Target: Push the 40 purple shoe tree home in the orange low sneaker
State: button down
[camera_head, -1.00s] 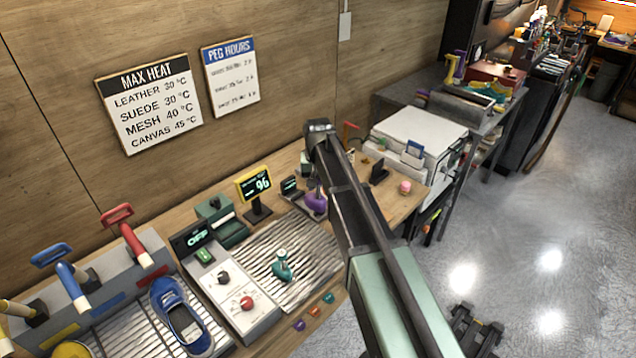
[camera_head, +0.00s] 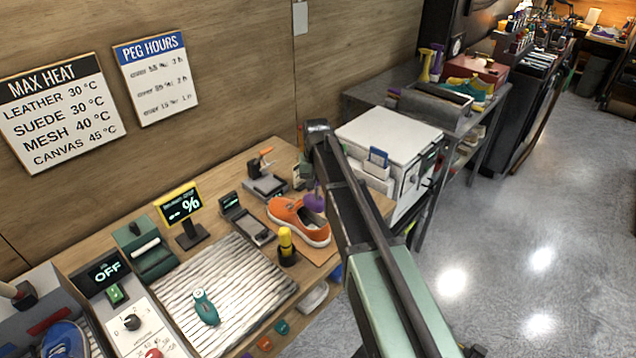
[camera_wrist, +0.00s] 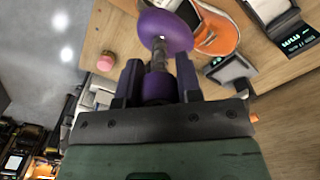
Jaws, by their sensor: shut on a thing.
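The orange low sneaker (camera_head: 286,214) sits on a brown mat at the right part of the bench, with its opening showing. The purple shoe tree (camera_head: 311,201) hangs beside my arm, over or near the sneaker's opening. The wrist view shows the tree's rounded purple end (camera_wrist: 163,29) and a metal shaft leading back to my gripper (camera_wrist: 158,84), which is shut on the tree. Part of the sneaker (camera_wrist: 220,30) shows just beyond the purple end. I cannot tell whether the tree touches the sneaker. My arm hides the right side of this area in the head view.
A yellow-topped bottle (camera_head: 286,243) stands close in front of the sneaker. A grey device (camera_head: 250,220) lies to its left, and a lit display (camera_head: 181,204) stands farther left. A ribbed mat (camera_head: 235,275) holds a teal tool (camera_head: 206,307). A white cabinet (camera_head: 385,128) is behind my arm.

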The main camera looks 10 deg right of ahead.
aim_at(316, 197)
jog(key=shift+s+a, duration=0.1)
jog(key=shift+a, duration=0.05)
notch_tip(316, 197, down, 6)
jog(key=b, duration=0.6)
jog(key=shift+f+b, duration=3)
dwell(0.6)
jog(key=c, duration=0.7)
grip_release()
jog(key=shift+r, duration=0.2)
notch_tip(316, 197, up, 11)
jog(key=p, duration=1.1)
jog(key=shift+f, duration=0.2)
